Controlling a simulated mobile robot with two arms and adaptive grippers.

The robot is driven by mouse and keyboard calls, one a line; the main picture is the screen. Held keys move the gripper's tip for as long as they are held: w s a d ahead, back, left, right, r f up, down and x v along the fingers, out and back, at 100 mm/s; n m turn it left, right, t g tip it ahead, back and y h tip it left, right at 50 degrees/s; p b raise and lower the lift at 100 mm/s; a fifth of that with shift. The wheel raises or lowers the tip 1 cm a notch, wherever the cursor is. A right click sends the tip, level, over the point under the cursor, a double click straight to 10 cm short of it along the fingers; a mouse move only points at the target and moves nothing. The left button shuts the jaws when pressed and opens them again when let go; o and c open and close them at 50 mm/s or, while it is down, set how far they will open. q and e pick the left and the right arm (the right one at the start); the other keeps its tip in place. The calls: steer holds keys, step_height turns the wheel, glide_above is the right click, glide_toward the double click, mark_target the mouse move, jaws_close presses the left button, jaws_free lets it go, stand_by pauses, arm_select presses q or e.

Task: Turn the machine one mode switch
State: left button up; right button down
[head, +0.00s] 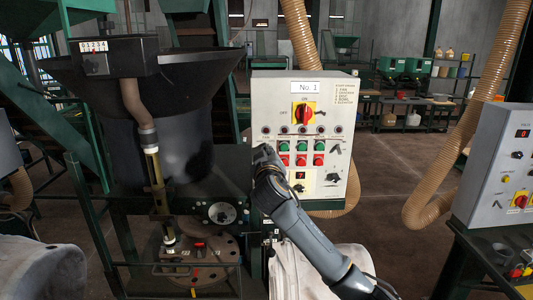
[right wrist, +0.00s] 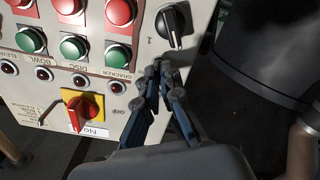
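The machine one control panel (head: 262,92) is a light box with a "No 1" label. In the right wrist view the panel appears upside down. A black rotary knob (right wrist: 174,26) with a white pointer line sits there near a "1" mark, and I take it for the mode switch. My right gripper (head: 264,152) covers that part of the panel's left side in the head view. In the right wrist view my right gripper (right wrist: 160,68) has its fingertips together, just short of the knob and apart from it, with nothing between them. My left gripper is out of view.
A red-and-yellow main switch (head: 303,113) and rows of green (head: 301,147) and red (head: 301,160) buttons are close by. A dark hopper (head: 170,110) stands left of the panel. Another panel (head: 490,165) is at the right edge. Floor shows between the panels.

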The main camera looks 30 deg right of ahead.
steer(key=shift+f+m+b, duration=0.1)
steer(key=shift+m+b, duration=4.65)
steer(key=shift+m, duration=1.15)
steer(key=c, duration=1.5)
jaws_free()
steer(key=shift+s, duration=0.15)
steer(key=v, duration=1.2)
